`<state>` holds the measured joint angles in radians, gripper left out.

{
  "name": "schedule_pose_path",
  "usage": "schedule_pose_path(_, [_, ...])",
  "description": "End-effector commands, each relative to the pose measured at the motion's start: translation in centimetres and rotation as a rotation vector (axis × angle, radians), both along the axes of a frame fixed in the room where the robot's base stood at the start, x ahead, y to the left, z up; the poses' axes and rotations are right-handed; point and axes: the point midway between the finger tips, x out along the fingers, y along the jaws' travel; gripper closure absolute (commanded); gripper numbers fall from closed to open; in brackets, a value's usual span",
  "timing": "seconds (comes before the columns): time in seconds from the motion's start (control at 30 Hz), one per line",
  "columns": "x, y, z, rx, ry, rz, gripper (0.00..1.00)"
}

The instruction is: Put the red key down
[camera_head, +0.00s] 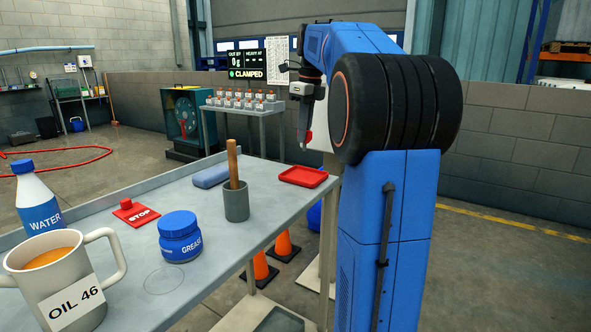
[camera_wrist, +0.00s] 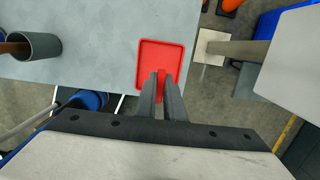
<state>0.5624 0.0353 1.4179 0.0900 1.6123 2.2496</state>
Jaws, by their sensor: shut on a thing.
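My gripper (camera_head: 305,141) is shut on the red key (camera_head: 309,136), of which only a small red part shows by the fingertips. In the wrist view, the two dark fingers (camera_wrist: 161,80) point at the red tray (camera_wrist: 146,47), and a bit of red key (camera_wrist: 161,74) shows between them. The tray also appears in the head view (camera_head: 303,176), a shallow square with a raised rim at the table's right end. My gripper is above the tray, apart from it. The tray looks empty where it is visible.
On the grey table (camera_head: 210,245) stand a grey cup with a wooden stick (camera_head: 236,200), a blue block (camera_head: 211,176), a red STOP tag (camera_head: 134,212), a GREASE jar (camera_head: 180,240), a WATER bottle (camera_head: 38,205) and an OIL 46 mug (camera_head: 65,290).

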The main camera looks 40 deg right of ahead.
Motion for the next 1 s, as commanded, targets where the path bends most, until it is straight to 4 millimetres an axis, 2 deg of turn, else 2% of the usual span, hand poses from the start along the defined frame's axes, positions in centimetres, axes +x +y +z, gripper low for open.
schedule_pose_path(0.2, [-0.1, 0.0, -3.5, 0.002, 0.002, 0.000, 1.00])
schedule_pose_path(0.47, [0.0, 0.0, -5.2, 0.000, 0.000, 0.000, 1.00])
schedule_pose_path(0.7, [0.0, 0.0, -8.3, 0.001, 0.000, 0.000, 1.00])
schedule_pose_path(1.0, [0.0, 0.0, -8.8, 0.000, 0.000, 0.000, 1.00])
